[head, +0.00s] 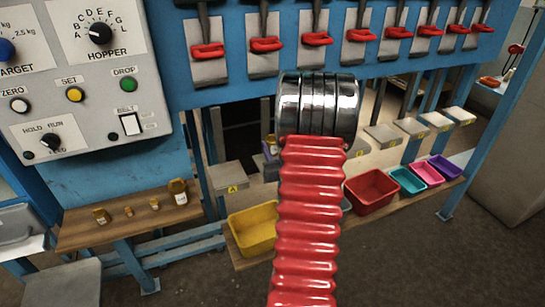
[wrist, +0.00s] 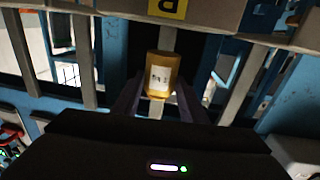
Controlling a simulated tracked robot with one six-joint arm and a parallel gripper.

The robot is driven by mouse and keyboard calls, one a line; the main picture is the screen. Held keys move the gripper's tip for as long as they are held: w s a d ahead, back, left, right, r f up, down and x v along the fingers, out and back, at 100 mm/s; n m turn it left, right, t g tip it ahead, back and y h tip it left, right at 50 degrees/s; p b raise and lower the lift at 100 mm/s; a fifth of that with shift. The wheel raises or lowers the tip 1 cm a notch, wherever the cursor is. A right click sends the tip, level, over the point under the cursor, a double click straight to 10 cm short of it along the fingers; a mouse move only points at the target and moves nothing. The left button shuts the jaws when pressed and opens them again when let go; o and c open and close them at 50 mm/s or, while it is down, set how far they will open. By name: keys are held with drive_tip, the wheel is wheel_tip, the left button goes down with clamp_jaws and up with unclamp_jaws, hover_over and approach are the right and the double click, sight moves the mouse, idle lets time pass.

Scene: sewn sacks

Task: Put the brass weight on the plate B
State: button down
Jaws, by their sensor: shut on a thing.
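My gripper (wrist: 160,90) is shut on a brass weight (wrist: 163,72), which has a pale label and sits upright between the two dark fingers in the wrist view. In the head view my red ribbed arm covers most of the gripper. A bit of the brass weight (head: 271,140) shows just left of the arm. A grey plate (wrist: 215,15) with a yellow tag is at the top of the wrist view, beyond the weight. In the head view plate A (head: 226,174) is left of my arm.
More plates (head: 382,136) run to the right. Below them stand a yellow bin (head: 252,230), a red bin (head: 371,190) and smaller coloured bins. Several brass weights (head: 178,192) stand on a wooden shelf (head: 80,238) at left. Red-handled levers (head: 265,44) hang above.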

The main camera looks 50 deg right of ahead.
drive_tip(key=shift+f, duration=1.65)
drive_tip(key=c, duration=1.1)
unclamp_jaws()
drive_tip(key=shift+f, duration=0.2)
drive_tip(key=shift+r, duration=0.1)
drive_tip(key=v, duration=1.2)
